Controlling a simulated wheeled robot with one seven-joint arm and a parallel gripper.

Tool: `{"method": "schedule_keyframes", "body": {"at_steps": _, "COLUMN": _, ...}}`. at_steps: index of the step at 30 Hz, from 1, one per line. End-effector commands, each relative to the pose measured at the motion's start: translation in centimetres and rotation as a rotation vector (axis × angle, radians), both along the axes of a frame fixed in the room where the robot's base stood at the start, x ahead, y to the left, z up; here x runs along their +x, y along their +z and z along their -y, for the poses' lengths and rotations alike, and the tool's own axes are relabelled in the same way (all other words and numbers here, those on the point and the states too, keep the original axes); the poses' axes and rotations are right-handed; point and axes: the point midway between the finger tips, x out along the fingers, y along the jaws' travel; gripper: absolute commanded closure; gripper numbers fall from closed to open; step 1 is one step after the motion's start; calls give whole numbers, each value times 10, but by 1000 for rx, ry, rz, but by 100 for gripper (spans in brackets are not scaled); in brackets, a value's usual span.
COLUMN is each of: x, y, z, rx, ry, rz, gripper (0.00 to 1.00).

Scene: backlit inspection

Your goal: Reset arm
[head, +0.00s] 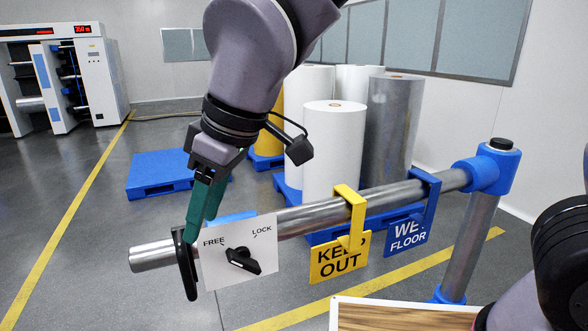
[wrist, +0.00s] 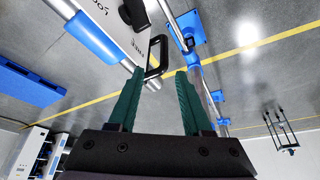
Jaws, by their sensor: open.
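My gripper (head: 194,240) has green fingers and reaches down from the top of the head view to the left end of a metal bar (head: 300,217). In the wrist view its fingers (wrist: 159,75) are apart, with nothing gripped. A black loop (head: 187,275) hangs at the bar's left end, close to the fingertips. It also shows in the wrist view (wrist: 164,54), in line with the gap between the fingers; whether they touch it is unclear. Beside it is a white plate (head: 212,265) marked FREE and LOCK, with a black knob (head: 243,261).
A yellow KEEP OUT sign (head: 328,267) and a blue WET FLOOR sign (head: 405,241) hang on the bar. White rolls (head: 333,150) on blue pallets (head: 160,172) stand behind. Open floor lies left.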

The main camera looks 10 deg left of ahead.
Motion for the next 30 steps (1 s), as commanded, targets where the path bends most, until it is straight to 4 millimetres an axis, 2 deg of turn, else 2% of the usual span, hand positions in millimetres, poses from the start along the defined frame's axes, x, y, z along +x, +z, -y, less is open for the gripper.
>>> {"method": "schedule_keyframes", "body": {"at_steps": 2, "x": 23, "y": 8, "z": 9, "rx": 8, "ry": -68, "rz": 4, "gripper": 50}}
{"method": "schedule_keyframes", "body": {"at_steps": 5, "x": 71, "y": 25, "z": 34, "rx": 24, "ry": -221, "rz": 7, "gripper": 50}}
{"method": "schedule_keyframes", "body": {"at_steps": 6, "x": 94, "y": 34, "z": 50, "rx": 33, "ry": -304, "rz": 7, "gripper": 50}}
{"method": "schedule_keyframes", "body": {"at_steps": 8, "x": 129, "y": 47, "z": 79, "rx": 50, "ry": -440, "rz": 4, "gripper": 50}}
{"method": "schedule_keyframes", "body": {"at_steps": 9, "x": 150, "y": 56, "z": 101, "rx": 61, "ry": -534, "rz": 2, "gripper": 50}}
{"method": "schedule_keyframes", "body": {"at_steps": 11, "x": 177, "y": 69, "z": 136, "rx": 83, "ry": -677, "rz": -5, "gripper": 50}}
{"method": "schedule_keyframes", "body": {"at_steps": 12, "x": 192, "y": 77, "z": 161, "rx": 100, "ry": -773, "rz": -9, "gripper": 50}}
{"method": "schedule_keyframes", "body": {"at_steps": 14, "x": 210, "y": 89, "z": 199, "rx": 129, "ry": -916, "rz": -19, "gripper": 50}}
{"method": "schedule_keyframes", "body": {"at_steps": 15, "x": 218, "y": 95, "z": 225, "rx": 148, "ry": -1010, "rz": -26, "gripper": 50}}
{"method": "schedule_keyframes", "body": {"at_steps": 18, "x": 230, "y": 110, "z": 288, "rx": 210, "ry": -1238, "rz": -45, "gripper": 50}}
{"method": "schedule_keyframes", "body": {"at_steps": 21, "x": 228, "y": 121, "z": 341, "rx": 277, "ry": -1443, "rz": -66, "gripper": 50}}
{"method": "schedule_keyframes", "body": {"at_steps": 24, "x": 220, "y": 128, "z": 381, "rx": 342, "ry": -1602, "rz": -84, "gripper": 50}}
{"method": "schedule_keyframes", "body": {"at_steps": 27, "x": 211, "y": 131, "z": 405, "rx": 390, "ry": -1706, "rz": -97, "gripper": 50}}
{"method": "schedule_keyframes", "body": {"at_steps": 30, "x": 206, "y": 133, "z": 417, "rx": 417, "ry": -1762, "rz": -105, "gripper": 50}}
